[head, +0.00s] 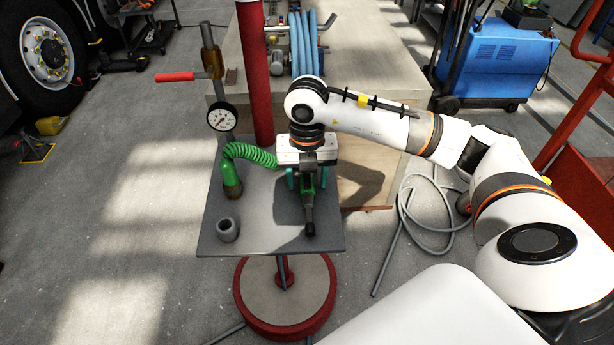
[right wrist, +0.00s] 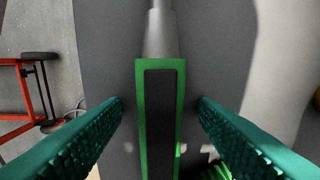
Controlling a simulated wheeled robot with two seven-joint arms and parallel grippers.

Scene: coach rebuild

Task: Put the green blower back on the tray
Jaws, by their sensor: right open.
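The green blower (head: 309,205) has a dark nozzle pointing toward the front of the grey tray (head: 262,240). It appears to lie on the right part of the tray, though its contact is partly hidden by my gripper. My right gripper (head: 308,183) is directly above it, with its teal fingers apart on either side. In the right wrist view, the blower (right wrist: 160,120) with its dark inlay lies between the open fingers, with a visible gap on both sides. My left gripper is not in view.
A green coiled hose (head: 250,153) runs from a green bottle-shaped fitting (head: 231,182) toward the blower. A grey cup (head: 228,230) stands at the tray's front left. A red post (head: 255,70) and a pressure gauge (head: 222,117) rise behind. The tray's front middle is clear.

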